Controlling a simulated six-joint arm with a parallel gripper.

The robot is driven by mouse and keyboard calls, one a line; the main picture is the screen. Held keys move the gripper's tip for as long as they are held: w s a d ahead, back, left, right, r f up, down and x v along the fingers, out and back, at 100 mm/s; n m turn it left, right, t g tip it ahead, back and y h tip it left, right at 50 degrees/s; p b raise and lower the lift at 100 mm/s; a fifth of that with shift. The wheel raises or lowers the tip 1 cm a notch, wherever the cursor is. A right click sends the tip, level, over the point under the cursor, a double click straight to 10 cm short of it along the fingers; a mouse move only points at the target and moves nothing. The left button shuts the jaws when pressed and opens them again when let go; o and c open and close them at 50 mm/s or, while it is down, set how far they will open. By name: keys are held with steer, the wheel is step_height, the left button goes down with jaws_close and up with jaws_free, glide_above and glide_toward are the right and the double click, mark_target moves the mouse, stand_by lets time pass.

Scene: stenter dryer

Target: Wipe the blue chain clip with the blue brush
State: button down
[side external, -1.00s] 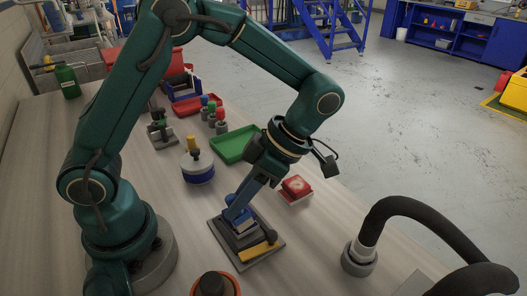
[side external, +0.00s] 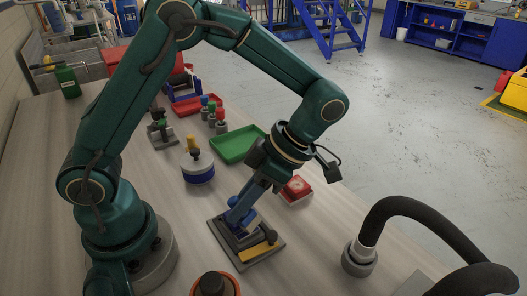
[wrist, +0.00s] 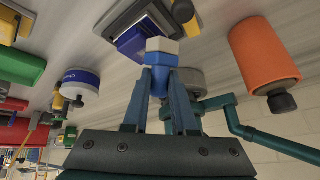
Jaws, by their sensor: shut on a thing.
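The blue brush (wrist: 161,58) is between my gripper's fingers in the wrist view, with its pale bristle head pointing away from the palm. My gripper (side external: 238,214) is shut on it, low over the dark plate (side external: 272,259). The blue chain clip (wrist: 132,42) lies on the plate just beyond the bristles in the wrist view. The bristle head overlaps the clip's edge in that view; I cannot tell whether they touch. In the side view the fingers and brush partly hide the clip.
An orange cylinder (wrist: 264,55) is near the front. A black hose (side external: 410,207) curves at the right. Bare table lies left of the plate.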

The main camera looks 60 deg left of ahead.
steer(key=shift+d+f, duration=0.4)
steer(key=shift+d, duration=0.15)
step_height(320, 180, up, 10)
steer(key=shift+f, duration=0.2)
steer(key=shift+f, duration=0.1)
steer(key=shift+s+a+f+g+y, duration=0.15)
steer(key=shift+a+f+g+y, duration=0.5)
steer(key=shift+f+g+y, duration=0.2)
steer(key=shift+r, duration=0.1)
steer(key=shift+r, duration=0.1)
